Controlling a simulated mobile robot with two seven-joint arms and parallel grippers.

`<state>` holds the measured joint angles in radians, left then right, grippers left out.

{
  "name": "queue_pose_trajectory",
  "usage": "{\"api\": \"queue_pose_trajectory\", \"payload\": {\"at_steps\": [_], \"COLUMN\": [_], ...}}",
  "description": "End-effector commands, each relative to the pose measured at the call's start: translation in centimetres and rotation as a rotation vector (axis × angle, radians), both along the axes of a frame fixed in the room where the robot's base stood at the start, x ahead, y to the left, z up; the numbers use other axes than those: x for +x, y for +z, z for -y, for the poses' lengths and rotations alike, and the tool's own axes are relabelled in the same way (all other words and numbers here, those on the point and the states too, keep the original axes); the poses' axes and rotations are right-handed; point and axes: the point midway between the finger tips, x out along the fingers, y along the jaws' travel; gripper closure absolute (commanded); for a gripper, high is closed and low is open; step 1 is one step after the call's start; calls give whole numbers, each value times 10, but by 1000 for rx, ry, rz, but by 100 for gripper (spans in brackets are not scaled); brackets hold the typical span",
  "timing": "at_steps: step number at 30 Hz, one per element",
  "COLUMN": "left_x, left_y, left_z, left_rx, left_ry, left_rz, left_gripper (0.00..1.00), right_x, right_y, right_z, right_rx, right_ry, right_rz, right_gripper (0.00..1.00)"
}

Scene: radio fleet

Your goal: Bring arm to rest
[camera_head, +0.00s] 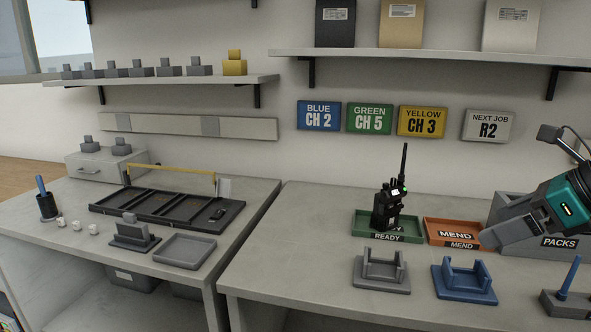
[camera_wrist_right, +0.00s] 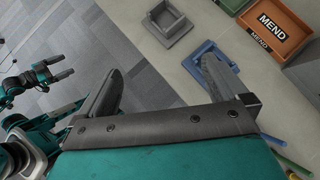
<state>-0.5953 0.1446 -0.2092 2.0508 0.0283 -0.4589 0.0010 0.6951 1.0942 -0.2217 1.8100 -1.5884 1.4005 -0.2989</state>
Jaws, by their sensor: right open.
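My right gripper (camera_head: 497,238) comes in from the right edge in the head view, in front of the grey PACKS box (camera_head: 561,243) and beside the orange MEND tray (camera_head: 440,225). In the right wrist view its two fingers (camera_wrist_right: 162,88) stand wide apart with nothing between them. My left arm's gripper (camera_wrist_right: 58,75) shows small at the left of the right wrist view, over the floor; its jaw gap is too small to judge. It is not in the head view. A black radio (camera_head: 387,208) stands upright in the green READY tray (camera_head: 364,231).
A grey cradle (camera_head: 381,279) and a blue cradle (camera_head: 464,284) stand empty at the front of the right bench. At right is a small holder with a blue pen (camera_head: 570,275). The left bench holds a black divided tray (camera_head: 235,222) and a grey tray (camera_head: 185,251). A shelf (camera_head: 440,60) runs above.

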Motion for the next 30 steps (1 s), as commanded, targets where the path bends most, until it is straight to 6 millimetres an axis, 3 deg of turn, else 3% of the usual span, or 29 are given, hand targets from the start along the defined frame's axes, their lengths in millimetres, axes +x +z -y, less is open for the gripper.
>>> {"api": "queue_pose_trajectory", "payload": {"at_steps": [1,6,12,17,20,23,26,27,30], "left_x": [1,-1,2,-1,-5,-10,-11,-11,-12], "left_y": [1,11,22,26,29,31,36,38,40], "left_z": [0,-1,-8,-14,-17,-18,-20,-21,-24], "left_rx": [0,2,14,27,33,39,43,44,49], "left_ry": [0,1,11,19,21,22,24,25,29], "left_rz": [2,3,14,7,5,-3,-3,0,-1], "left_gripper": [12,12,12,12,12,12,12,12,12], "right_x": [0,-4,-17,-20,-22,-33,-60,-76,-116], "right_y": [0,-25,-35,-49,-76,-122,-181,-205,-254], "right_z": [0,-77,-142,-161,-155,-143,-134,-134,-136], "right_rx": [0,378,924,1460,1771,2037,2243,2302,2380], "right_ry": [0,74,15,-228,-480,-805,-1192,-1353,-1701], "right_rz": [0,-77,-230,-434,-582,-739,-896,-955,-1070], "right_gripper": [0,0,0,0,0,0,0,0,0]}}
